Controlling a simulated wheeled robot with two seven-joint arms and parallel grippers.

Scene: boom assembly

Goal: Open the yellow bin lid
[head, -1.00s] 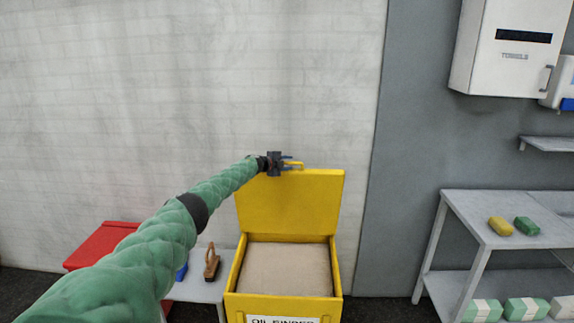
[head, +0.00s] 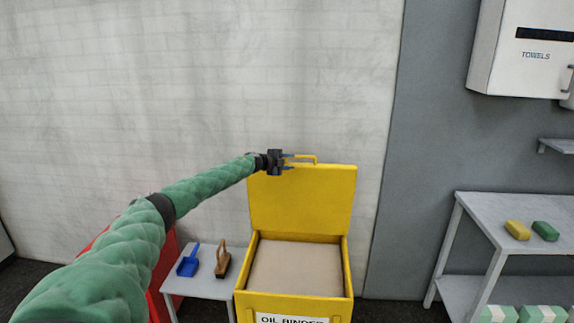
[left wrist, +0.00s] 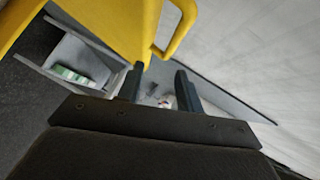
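The yellow bin (head: 291,305) stands against the wall, labelled "OIL BINDER", with a beige fill (head: 297,266) inside. Its yellow lid (head: 303,200) is raised and stands upright at the back. The lid's handle (head: 306,156) is at the top edge; it also shows in the left wrist view (left wrist: 183,28). My left gripper (head: 287,161) is beside the handle at the lid's top left. In the left wrist view its two fingers (left wrist: 160,88) are apart with nothing between them, and the handle is beyond the tips. My right gripper is not in view.
A small grey table (head: 207,287) left of the bin holds a blue dustpan (head: 188,262) and a wooden brush (head: 222,261). A red object (head: 164,272) is partly behind my left arm. A grey shelf (head: 484,208) stands to the right, with a floor gap between.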

